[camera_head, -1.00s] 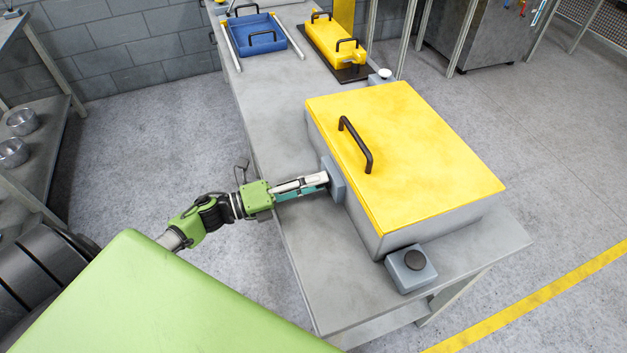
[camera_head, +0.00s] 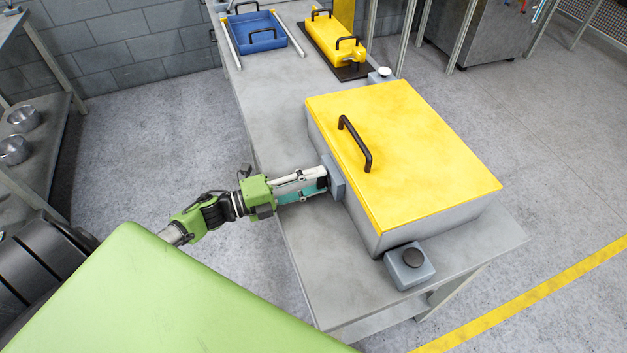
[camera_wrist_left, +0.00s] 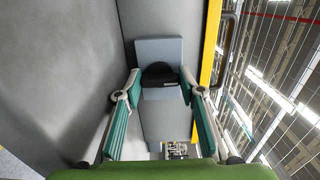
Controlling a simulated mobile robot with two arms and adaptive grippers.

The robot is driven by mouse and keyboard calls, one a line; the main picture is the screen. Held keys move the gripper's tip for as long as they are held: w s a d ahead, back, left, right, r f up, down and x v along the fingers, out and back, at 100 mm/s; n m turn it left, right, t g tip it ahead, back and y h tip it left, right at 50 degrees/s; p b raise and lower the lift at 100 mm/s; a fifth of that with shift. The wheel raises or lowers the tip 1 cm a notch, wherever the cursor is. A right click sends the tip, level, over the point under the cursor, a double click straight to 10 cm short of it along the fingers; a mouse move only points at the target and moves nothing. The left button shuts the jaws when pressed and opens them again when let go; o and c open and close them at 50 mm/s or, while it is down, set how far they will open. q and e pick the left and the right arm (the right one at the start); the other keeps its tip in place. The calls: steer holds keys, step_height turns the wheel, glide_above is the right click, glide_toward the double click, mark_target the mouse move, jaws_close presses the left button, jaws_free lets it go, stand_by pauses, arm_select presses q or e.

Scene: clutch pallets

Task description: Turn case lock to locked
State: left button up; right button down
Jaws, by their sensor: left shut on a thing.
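The case (camera_head: 405,150) is a grey box with a yellow lid and a black handle (camera_head: 357,145), closed on the bench. Its lock is a dark knob (camera_wrist_left: 160,74) on a blue-grey block (camera_wrist_left: 160,50) on the case's side; the block also shows in the head view (camera_head: 338,183). My left gripper (camera_head: 322,178) reaches in from the left, level with the lock. In the wrist view its fingers (camera_wrist_left: 160,84) are shut on the dark knob, one on each side. The fingers partly hide the knob, and its exact turn angle is hard to read.
The grey bench (camera_head: 335,265) has free room in front of the case. A grey block with a black button (camera_head: 412,262) stands by the case's near corner. A blue tray (camera_head: 255,33) and a yellow case (camera_head: 337,40) lie at the far end.

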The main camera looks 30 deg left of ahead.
arm_select(q)
steer(key=o, duration=1.1)
steer(key=shift+s+f, duration=0.1)
steer(key=shift+f, duration=0.1)
steer(key=shift+a, duration=0.1)
steer(key=v, duration=0.6)
steer(key=shift+s+a, duration=0.2)
steer(key=shift+s, duration=0.1)
steer(key=shift+s+a+r, duration=0.1)
steer(key=shift+s+a, duration=0.3)
